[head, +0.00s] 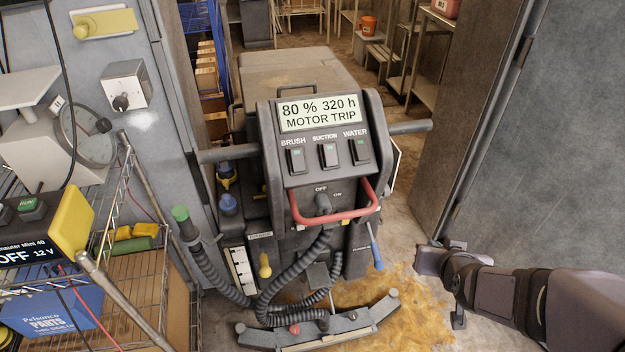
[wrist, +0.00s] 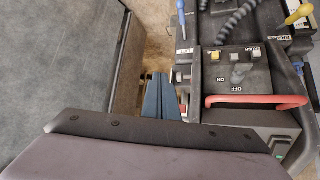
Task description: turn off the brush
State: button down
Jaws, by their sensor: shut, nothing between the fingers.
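The floor-cleaning machine (head: 325,175) stands mid-view in the head view; its display (head: 320,113) reads "80 % 320 h MOTOR TRIP". The brush switch (head: 296,159) is the left rocker of three, under the BRUSH label, with a greenish mark at its top. A key-like knob (head: 323,203) sits between OFF and ON above the red handle (head: 335,217); the knob also shows in the wrist view (wrist: 241,72). My gripper (wrist: 158,82) is shut and empty, its fingers together beside the machine. One rocker (wrist: 279,146) shows partly there; I cannot tell which.
A grey door or wall panel (head: 545,130) stands close on the right. A side handlebar (head: 410,127) sticks out toward it. A hose with a green end (head: 181,214) and a wire shelf rack (head: 125,240) are at left. Yellowish spill (head: 405,300) covers the floor in front.

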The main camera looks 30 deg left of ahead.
jog(key=w+a+n+t+y+b, duration=0.2)
jog(key=w+a+t+y+b, duration=0.15)
jog(key=a, duration=0.55)
jog(key=n+t+y+b, duration=0.3)
jog(key=t+y+b, duration=0.2)
jog(key=y+b, duration=0.55)
send_near(301, 167)
jog(key=s+d+r, duration=0.2)
jog(key=d+r, duration=0.1)
jog(key=r, duration=0.1)
jog(key=shift+s+r, duration=0.1)
jog(key=shift+s, duration=0.65)
jog(key=x, duration=0.3)
jog(key=f+p+x, duration=0.1)
jog(key=x, duration=0.3)
jog(key=p+x, duration=0.1)
jog(key=x, duration=0.2)
jog(key=shift+w+a+f, duration=0.2)
jog(key=shift+w+a, duration=0.4)
jog(key=shift+w+a+f, duration=0.45)
jog(key=shift+w+f, duration=0.05)
jog(key=shift+f, duration=0.15)
